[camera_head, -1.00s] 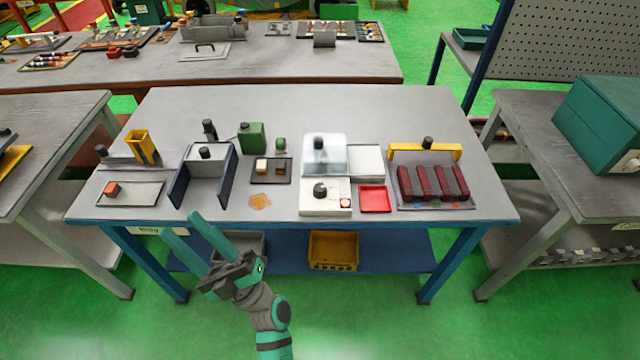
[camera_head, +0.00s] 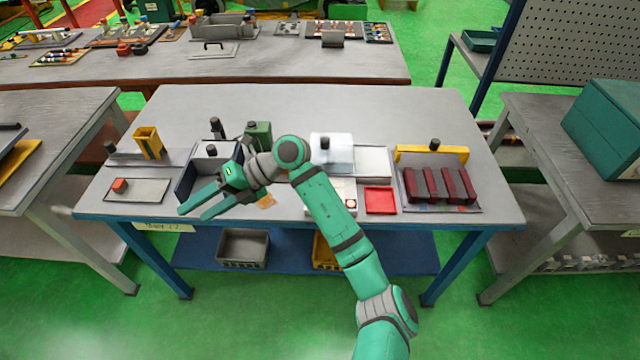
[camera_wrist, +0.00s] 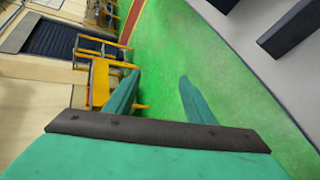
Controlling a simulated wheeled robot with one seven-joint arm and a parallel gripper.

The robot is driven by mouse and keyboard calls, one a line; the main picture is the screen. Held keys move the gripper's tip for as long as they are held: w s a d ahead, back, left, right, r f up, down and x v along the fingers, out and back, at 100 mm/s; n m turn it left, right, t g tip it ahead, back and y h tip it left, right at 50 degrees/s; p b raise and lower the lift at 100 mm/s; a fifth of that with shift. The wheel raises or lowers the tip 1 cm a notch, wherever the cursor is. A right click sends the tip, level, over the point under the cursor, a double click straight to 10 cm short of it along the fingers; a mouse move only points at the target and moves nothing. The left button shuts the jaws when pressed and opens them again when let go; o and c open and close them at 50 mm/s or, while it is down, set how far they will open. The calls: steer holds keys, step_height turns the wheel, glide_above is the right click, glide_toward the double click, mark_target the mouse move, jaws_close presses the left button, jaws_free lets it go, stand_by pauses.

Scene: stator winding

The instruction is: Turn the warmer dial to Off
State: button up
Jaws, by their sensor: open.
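The white unit (camera_head: 345,185), which looks like the warmer, stands at the middle of the table, with a clear-topped box (camera_head: 340,150) behind its front panel. Its black dial is hidden behind my arm, so its setting does not show. A small red button (camera_head: 350,202) shows at the panel's right. My gripper (camera_head: 192,213) is open and empty, well left of the unit, above the table's front-left part and pointing left. In the wrist view its two fingers (camera_wrist: 160,78) are apart with only floor and distant furniture beyond.
A red tray (camera_head: 380,200) lies right of the unit, beside a rack of dark red blocks (camera_head: 438,184) with a yellow handle (camera_head: 431,154). A dark-sided holder (camera_head: 186,182), a yellow bin (camera_head: 148,142) and a green canister (camera_head: 259,135) stand to the left. The table's back is clear.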

steer(key=w+d+r+m+t+h, duration=0.1)
steer(key=w+d+h, duration=0.35)
steer(key=d, duration=0.55)
steer(key=w+d+m+t+h, duration=0.2)
steer(key=w+d+h, duration=0.3)
steer(key=d, duration=0.4)
steer(key=w+d+r+m+t+h, duration=0.1)
steer(key=w+d+h, duration=0.2)
steer(key=w+d, duration=0.5)
steer(key=f, duration=0.3)
steer(key=s+d+f, duration=0.1)
steer(key=f, duration=0.2)
steer(key=s+f, duration=0.1)
steer(key=f, duration=0.2)
steer(key=shift+s+d+f, duration=0.25)
steer(key=shift+d+f, duration=0.05)
steer(key=shift+f, duration=0.1)
steer(key=c, duration=1.1)
